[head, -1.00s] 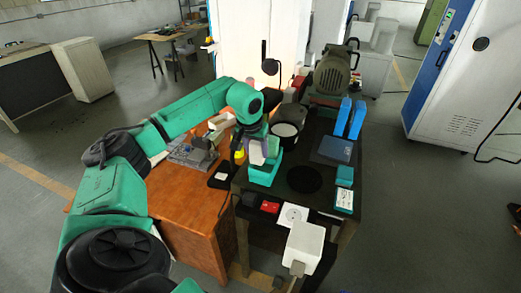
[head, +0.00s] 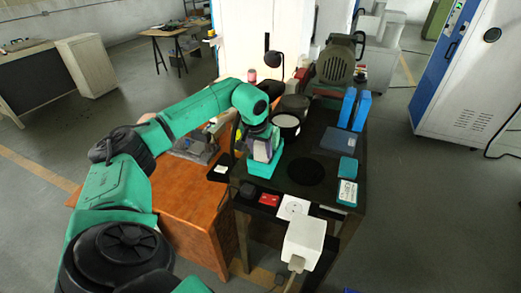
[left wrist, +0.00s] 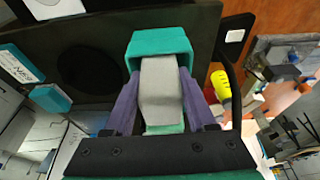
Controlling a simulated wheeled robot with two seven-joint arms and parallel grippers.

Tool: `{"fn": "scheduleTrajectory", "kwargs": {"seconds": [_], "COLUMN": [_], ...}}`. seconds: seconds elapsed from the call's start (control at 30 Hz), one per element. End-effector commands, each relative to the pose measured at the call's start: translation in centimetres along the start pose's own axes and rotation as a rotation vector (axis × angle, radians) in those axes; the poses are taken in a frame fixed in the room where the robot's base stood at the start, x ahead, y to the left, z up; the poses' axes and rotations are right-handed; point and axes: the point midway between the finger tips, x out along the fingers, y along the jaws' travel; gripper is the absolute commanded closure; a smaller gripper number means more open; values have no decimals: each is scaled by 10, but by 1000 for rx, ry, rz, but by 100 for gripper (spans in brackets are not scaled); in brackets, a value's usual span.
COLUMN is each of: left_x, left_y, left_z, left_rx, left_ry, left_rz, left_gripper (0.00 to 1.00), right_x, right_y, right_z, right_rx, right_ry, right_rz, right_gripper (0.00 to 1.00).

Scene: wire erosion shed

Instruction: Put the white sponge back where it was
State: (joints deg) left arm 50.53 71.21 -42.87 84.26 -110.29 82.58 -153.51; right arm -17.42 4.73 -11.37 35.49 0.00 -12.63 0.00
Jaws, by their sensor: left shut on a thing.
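The white sponge (left wrist: 160,90) is a pale grey-white block in the left wrist view. My left gripper (left wrist: 165,95) is shut on it, with one purple finger on each side. In the head view my left gripper (head: 263,150) points down over a teal open holder (head: 262,169) on the dark table. The holder's rim also shows in the left wrist view (left wrist: 158,40), around the far end of the sponge. I cannot tell whether the sponge touches the bottom of the holder. My right gripper is not in view.
A black disc (head: 305,171) lies right of the holder. A dark pot with a white top (head: 287,121) stands behind it. Blue upright blocks (head: 354,109) are at the back right. A red item (head: 269,200) and a white box (head: 303,243) are in front. A yellow-handled tool (left wrist: 221,85) is close beside.

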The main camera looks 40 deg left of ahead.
Motion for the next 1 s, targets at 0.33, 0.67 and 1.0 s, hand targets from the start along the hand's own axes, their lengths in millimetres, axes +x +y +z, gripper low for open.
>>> {"fn": "scheduleTrajectory", "kwargs": {"seconds": [0.33, 0.67, 1.0], "left_x": [5, 0, -70], "left_y": [0, 0, 0], "left_z": [2, 1, 0], "left_rx": [0, -1, -1], "left_ry": [-1, 3, 7], "left_rz": [0, 1, 2], "left_gripper": [17, 9, 9], "right_x": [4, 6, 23], "right_y": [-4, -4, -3], "right_z": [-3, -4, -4], "right_rx": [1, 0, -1], "right_ry": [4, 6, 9], "right_rz": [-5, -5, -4], "right_gripper": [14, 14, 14]}}
